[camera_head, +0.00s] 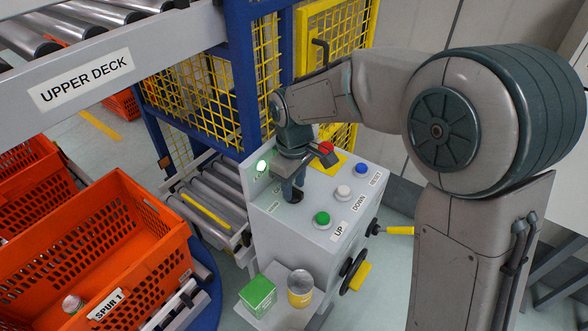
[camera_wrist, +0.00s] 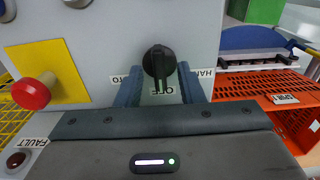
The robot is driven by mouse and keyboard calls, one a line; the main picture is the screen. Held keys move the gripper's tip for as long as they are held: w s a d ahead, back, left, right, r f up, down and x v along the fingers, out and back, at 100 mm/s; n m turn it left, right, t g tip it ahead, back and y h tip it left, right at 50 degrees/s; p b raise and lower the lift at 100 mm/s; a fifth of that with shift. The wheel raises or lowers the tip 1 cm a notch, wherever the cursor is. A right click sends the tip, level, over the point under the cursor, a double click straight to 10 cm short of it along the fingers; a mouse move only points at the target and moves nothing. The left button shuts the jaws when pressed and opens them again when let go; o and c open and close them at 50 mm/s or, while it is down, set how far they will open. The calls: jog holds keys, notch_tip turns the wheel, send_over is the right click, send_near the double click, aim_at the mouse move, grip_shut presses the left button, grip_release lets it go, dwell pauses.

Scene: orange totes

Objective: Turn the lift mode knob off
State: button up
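The lift mode knob is a black rotary knob (camera_wrist: 158,62) on the grey panel, at upper middle of the wrist view. Upside-down labels surround it: AUTO at left, OFF just below it and HAND at right. Its narrow handle looks roughly upright in the picture, lying along the line to OFF; which end is the pointer is unclear. My gripper (camera_wrist: 159,82) is open, with one blue-grey finger on each side of the knob and visible gaps to it.
The control box (camera_head: 300,225) also carries a red mushroom button (camera_wrist: 32,93) on a yellow plate, a green UP button (camera_head: 322,218), a white DOWN button (camera_head: 343,192) and a blue RESET button (camera_head: 362,169). A lit green lamp (camera_head: 262,166) is close beside my gripper.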

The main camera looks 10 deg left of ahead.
aim_at(294, 189)
notch_tip(294, 189, up, 14)
jog(key=b, duration=0.1)
jog(key=shift+f, duration=0.25)
jog(key=s+d+m+t, duration=0.1)
jog(key=s+d+m, duration=0.15)
jog(key=d, duration=0.45)
jog(key=s+d+m+t, duration=0.15)
jog(key=d+m, duration=0.25)
jog(key=d, duration=0.4)
jog(key=s+d+f+m, duration=0.6)
jog(key=s+d+m, duration=0.1)
jog(key=s+d, duration=0.3)
jog(key=shift+d+f+t, duration=0.4)
jog(key=shift+d+t, duration=0.05)
jog(key=shift+d, duration=0.4)
jog(key=shift+s+d, duration=0.1)
